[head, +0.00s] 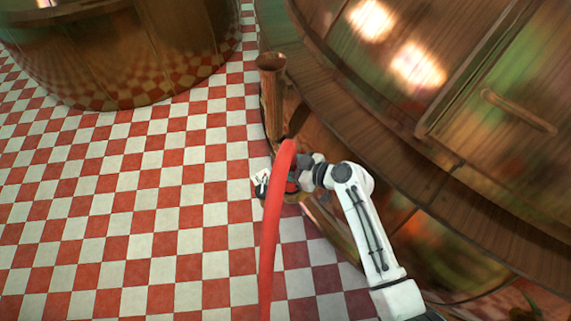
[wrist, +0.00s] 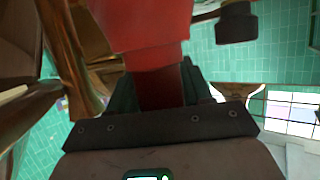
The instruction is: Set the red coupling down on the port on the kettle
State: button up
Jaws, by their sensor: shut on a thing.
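The red coupling (wrist: 150,28) fills the top middle of the wrist view. Its narrower dark red part sits between the dark jaws of my gripper (wrist: 160,88), which is shut on it. In the head view a red hose (head: 271,225) passes in front of my gripper (head: 285,184) and hides most of the grip. An upright copper pipe with a flared, open mouth (head: 271,62) stands at the side of the big copper kettle (head: 400,150), above my gripper in the picture; it looks like the port. The coupling is apart from this mouth.
A second copper kettle (head: 130,60) stands at the upper left. Checkered red and white floor (head: 110,210) lies clear on the left. A copper pipe (wrist: 72,50) runs close on the left of the wrist view. A dark knob-like part (wrist: 236,24) shows at the right.

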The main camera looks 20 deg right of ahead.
jog(key=shift+f+b, duration=0.35)
jog(key=shift+b, duration=0.25)
jog(key=o, duration=1.1)
jog(key=shift+c, duration=0.2)
jog(key=shift+f, duration=0.1)
jog(key=shift+s, duration=0.1)
jog(key=v, duration=1)
jog(key=shift+s+d, duration=0.2)
jog(key=shift+d, duration=0.05)
jog(key=s+a+f+m+g+h+p, duration=0.25)
jog(key=s+g, duration=0.35)
jog(key=s, duration=0.6)
jog(key=s+d+r+m+g+h, duration=0.2)
jog(key=s, duration=0.3)
jog(key=s+d+r+m+g+h, duration=0.2)
jog(key=s+d+r+m+h, duration=0.1)
jog(key=s, duration=0.2)
jog(key=shift+s+p, duration=0.3)
jog(key=shift+p, duration=0.1)
